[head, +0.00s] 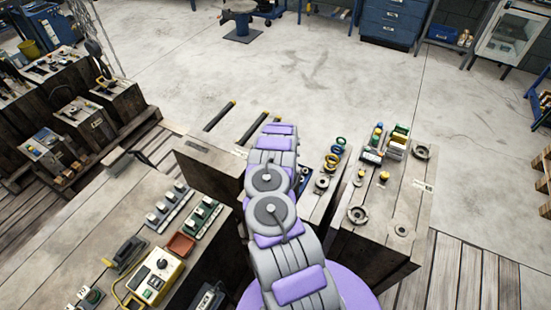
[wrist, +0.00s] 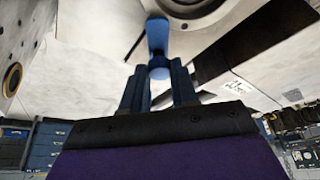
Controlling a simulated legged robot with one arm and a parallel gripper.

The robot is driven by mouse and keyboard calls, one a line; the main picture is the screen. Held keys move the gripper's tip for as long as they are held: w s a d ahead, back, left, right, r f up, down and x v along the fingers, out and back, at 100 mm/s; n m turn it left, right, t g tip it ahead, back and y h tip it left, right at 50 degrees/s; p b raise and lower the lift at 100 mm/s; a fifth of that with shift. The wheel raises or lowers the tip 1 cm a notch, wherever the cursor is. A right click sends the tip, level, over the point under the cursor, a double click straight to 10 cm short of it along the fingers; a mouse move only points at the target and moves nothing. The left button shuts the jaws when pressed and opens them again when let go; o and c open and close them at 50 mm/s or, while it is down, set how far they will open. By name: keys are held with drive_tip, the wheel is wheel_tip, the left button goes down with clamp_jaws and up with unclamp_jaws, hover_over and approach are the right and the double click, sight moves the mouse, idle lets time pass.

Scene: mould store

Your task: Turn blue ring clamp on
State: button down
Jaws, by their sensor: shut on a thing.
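A blue handle (wrist: 157,36), which looks like part of the blue ring clamp, stands out from a pale surface in the wrist view. My gripper (wrist: 159,68) is shut on its rounded lower end, with one dark blue finger on each side. A round grey metal fitting (wrist: 190,5) is just above and to the right of the handle, cut off by the frame edge. In the head view my purple and grey arm hides my gripper. A small blue part (head: 304,176) shows just right of the arm; I cannot tell if it is the same clamp.
Another wooden block (head: 402,215) further right carries round flanges and small coloured parts. A bench (head: 215,245) at left holds switch boxes and a yellow control box (head: 155,277).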

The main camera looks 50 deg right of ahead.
drive_tip(key=shift+w+r+m+h+p, duration=0.15)
drive_tip(key=shift+r+m+h+p, duration=0.2)
drive_tip(key=shift+m+p, duration=0.55)
drive_tip(key=m+p, duration=0.2)
drive_tip(key=p, duration=0.1)
drive_tip(key=shift+f+g+h, duration=0.25)
drive_tip(key=shift+g+h, duration=0.1)
drive_tip(key=shift+g, duration=0.05)
drive_tip(key=shift+m, duration=0.4)
drive_tip(key=c, duration=0.9)
unclamp_jaws()
drive_tip(key=shift+f, duration=0.1)
drive_tip(key=shift+a, duration=0.1)
